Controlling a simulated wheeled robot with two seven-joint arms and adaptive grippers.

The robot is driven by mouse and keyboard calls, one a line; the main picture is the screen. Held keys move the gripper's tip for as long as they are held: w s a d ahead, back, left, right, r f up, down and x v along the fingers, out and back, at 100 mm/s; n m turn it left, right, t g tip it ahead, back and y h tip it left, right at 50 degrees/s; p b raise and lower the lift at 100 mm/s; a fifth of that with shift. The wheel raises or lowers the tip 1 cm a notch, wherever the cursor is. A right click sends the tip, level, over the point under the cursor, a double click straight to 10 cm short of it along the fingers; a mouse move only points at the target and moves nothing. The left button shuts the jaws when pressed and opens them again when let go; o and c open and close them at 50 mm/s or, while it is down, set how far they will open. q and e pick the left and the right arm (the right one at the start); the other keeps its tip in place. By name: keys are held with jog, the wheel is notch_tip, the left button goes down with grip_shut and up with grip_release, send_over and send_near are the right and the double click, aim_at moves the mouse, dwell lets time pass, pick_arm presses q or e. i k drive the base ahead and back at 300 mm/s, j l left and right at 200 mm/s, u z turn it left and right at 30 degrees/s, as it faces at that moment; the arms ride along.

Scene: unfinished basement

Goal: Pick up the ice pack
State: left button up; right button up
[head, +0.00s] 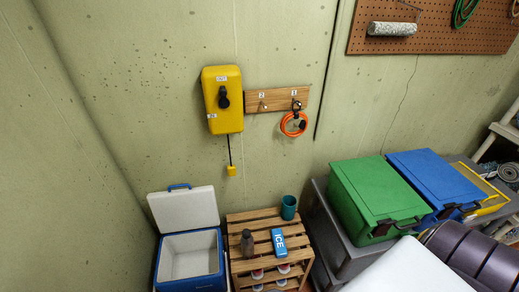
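The ice pack (283,251) is a small blue block with white letters reading ICE. It lies on top of a slatted wooden crate (243,216), a little right of the crate's middle. Neither of my grippers shows in the head view, so their distance from the ice pack cannot be seen. Nothing covers the ice pack.
A dark bottle (247,243) stands left of the ice pack and a teal cup (289,207) behind it. An open, empty-looking blue cooler (190,258) is left of the crate. Green (378,196) and blue (433,182) bins stand right. A yellow box (222,99) hangs on the wall.

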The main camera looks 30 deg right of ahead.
aim_at(280, 245)
jog(key=z, duration=1.25)
